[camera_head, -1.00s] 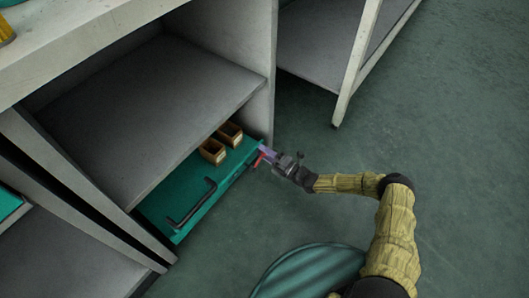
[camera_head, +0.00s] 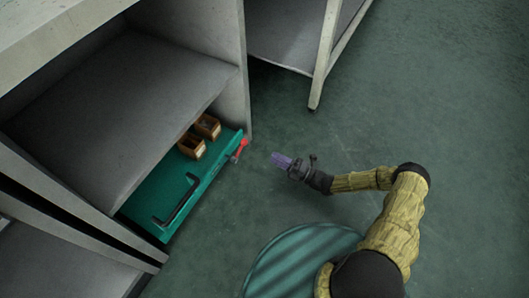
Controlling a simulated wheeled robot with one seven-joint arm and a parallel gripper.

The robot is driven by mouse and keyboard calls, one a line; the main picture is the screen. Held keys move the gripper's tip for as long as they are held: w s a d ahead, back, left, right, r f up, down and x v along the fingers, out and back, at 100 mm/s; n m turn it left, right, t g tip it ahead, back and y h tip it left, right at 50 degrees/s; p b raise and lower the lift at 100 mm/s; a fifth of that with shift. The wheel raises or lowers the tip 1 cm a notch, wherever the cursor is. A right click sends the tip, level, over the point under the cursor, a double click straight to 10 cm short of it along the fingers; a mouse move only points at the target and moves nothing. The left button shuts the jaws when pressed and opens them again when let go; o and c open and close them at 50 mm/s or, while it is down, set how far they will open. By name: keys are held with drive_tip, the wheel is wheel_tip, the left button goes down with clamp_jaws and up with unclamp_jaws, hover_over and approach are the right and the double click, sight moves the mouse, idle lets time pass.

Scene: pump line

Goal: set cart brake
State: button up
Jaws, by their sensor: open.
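The cart (camera_head: 182,184) is a low teal platform under the grey bench, with a black bar handle (camera_head: 178,200) along its front. A small red lever (camera_head: 239,148), which looks like the brake, sticks out at the cart's right front corner. My gripper (camera_head: 275,158) with purple fingers is open and empty. It hangs over the floor to the right of the red lever, apart from it. The lever's mount is too small to make out.
Two small brown boxes, one nearer (camera_head: 191,146) and one farther (camera_head: 208,126), stand on the cart. The bench's side panel (camera_head: 231,80) rises behind the lever. Another grey bench (camera_head: 295,35) stands at the back. The floor (camera_head: 430,110) on the right is clear.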

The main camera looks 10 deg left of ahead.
drive_tip(key=v, duration=0.3)
drive_tip(key=shift+d, duration=0.1)
idle(0.4)
drive_tip(key=s+d+r+m+g+h+p, duration=0.1)
drive_tip(key=s+d+r+m+h+p, duration=0.65)
drive_tip(key=r, duration=1.15)
drive_tip(key=s+d+r+m+g+h+p, duration=0.2)
drive_tip(key=r+m+h+p, duration=0.5)
drive_tip(key=r+m, duration=1)
drive_tip(key=s+d+r+m+g+h+p, duration=0.1)
drive_tip(key=s+d+r+m+h+p, duration=0.35)
drive_tip(key=r+m+p, duration=1.1)
wheel_tip(320, 180, up, 43)
drive_tip(key=n+p, duration=0.6)
drive_tip(key=p, duration=2.6)
drive_tip(key=shift+s+r, duration=0.2)
drive_tip(key=shift+s, duration=0.1)
